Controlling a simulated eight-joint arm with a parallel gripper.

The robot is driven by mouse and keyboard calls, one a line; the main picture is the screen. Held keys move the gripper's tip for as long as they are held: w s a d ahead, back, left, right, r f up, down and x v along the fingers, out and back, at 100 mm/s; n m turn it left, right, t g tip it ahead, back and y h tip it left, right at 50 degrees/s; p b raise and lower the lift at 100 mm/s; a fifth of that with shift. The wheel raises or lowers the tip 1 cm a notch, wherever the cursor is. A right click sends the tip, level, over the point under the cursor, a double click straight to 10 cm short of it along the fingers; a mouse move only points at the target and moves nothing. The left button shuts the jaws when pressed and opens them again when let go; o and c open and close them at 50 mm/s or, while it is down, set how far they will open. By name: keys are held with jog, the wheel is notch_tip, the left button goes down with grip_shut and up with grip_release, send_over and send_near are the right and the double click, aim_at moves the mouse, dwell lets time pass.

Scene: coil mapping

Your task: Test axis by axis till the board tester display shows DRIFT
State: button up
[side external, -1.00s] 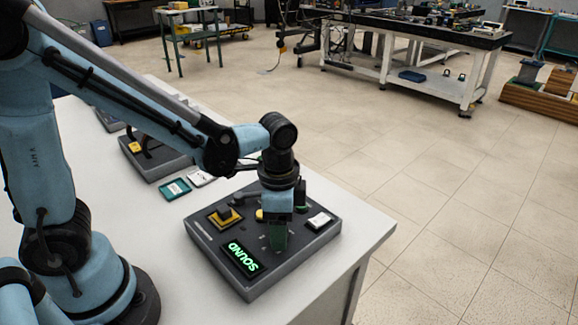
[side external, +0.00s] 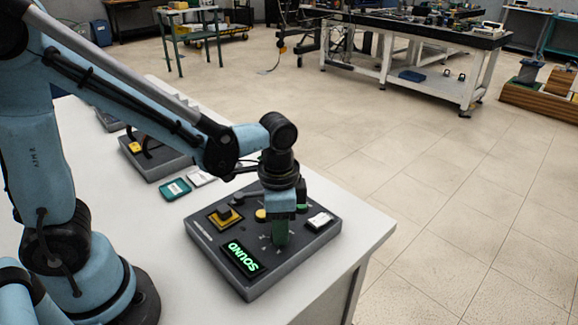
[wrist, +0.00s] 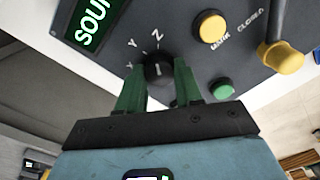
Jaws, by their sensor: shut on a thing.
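The board tester (side external: 215,262) is a dark grey box on the white table. Its display (side external: 243,257) reads SOUND in green; the wrist view shows part of that display (wrist: 95,20). My gripper (wrist: 160,82) points down at the panel, its green fingers shut on a black selector knob (wrist: 157,66) with a pale mark. The letters Y and Z are printed beside the knob; another letter is hard to read. A yellow button (wrist: 212,27) labelled MARK and a green button (wrist: 222,89) are near it. In the side view, my gripper (side external: 280,240) hides the knob.
A lever with a yellow end (wrist: 283,58) stands near the word CLOSED. A black part on a yellow square (side external: 225,216) and a white switch-like piece (side external: 320,221) are on the tester. Teal and white cards (side external: 175,189) and another grey device (side external: 155,160) lie behind.

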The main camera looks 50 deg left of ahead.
jog(key=n, duration=0.4)
jog(key=shift+n, duration=1.6)
jog(key=o, duration=1)
jog(key=shift+o, duration=0.2)
jog(key=shift+r, duration=0.1)
notch_tip(320, 180, up, 12)
jog(key=shift+a, duration=0.15)
